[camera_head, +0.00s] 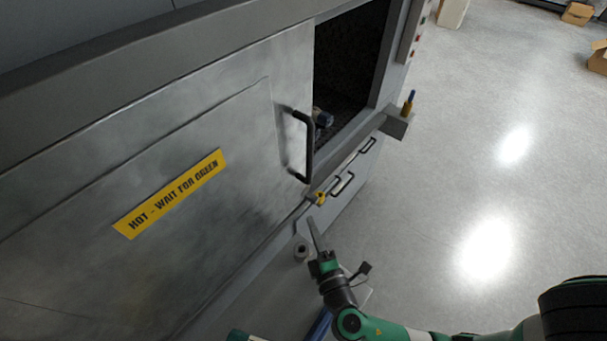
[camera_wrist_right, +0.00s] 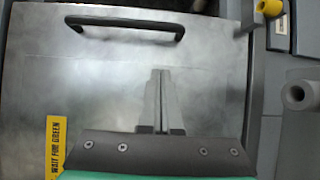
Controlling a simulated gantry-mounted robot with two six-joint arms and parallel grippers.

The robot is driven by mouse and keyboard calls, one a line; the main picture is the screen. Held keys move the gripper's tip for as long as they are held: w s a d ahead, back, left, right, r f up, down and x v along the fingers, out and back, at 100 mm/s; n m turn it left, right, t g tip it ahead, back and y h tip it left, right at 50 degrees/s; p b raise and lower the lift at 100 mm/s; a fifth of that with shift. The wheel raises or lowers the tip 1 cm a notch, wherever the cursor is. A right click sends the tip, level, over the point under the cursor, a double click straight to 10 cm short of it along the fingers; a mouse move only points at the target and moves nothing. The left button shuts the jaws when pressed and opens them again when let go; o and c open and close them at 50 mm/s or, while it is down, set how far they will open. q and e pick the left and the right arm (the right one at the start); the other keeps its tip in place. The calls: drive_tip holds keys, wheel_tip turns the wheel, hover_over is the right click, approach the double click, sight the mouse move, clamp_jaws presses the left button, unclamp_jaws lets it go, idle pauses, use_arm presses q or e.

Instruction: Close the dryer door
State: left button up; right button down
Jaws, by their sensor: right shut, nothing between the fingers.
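The dryer door (camera_head: 232,150) is a grey metal sliding panel with a yellow "HOT - WAIT FOR GREEN" label. It stands partly open, with a dark opening (camera_head: 347,50) to the right of it. Its black bar handle (camera_head: 308,146) is near the door's right edge. The handle also shows at the top of the right wrist view (camera_wrist_right: 125,24). My right gripper (camera_head: 313,222) is below the handle and apart from it. In the right wrist view, its fingers (camera_wrist_right: 160,75) are together and empty in front of the door face. My left gripper is not in view.
A blue and white item (camera_head: 322,117) sits inside the opening. A yellow knob (camera_head: 320,198) and a grey cylinder (camera_head: 301,250) are near the right gripper. A small ledge (camera_head: 398,124) juts out at the right. The floor (camera_head: 480,160) on the right is mostly clear.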

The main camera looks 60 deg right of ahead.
drive_tip(key=s+d+b+x, duration=0.1)
drive_tip(key=b+x, duration=0.5)
drive_tip(key=x, duration=0.6)
drive_tip(key=shift+s+d+b, duration=0.35)
drive_tip(key=shift+d+b, duration=0.05)
drive_tip(key=shift+d, duration=0.2)
drive_tip(key=shift+d, duration=0.1)
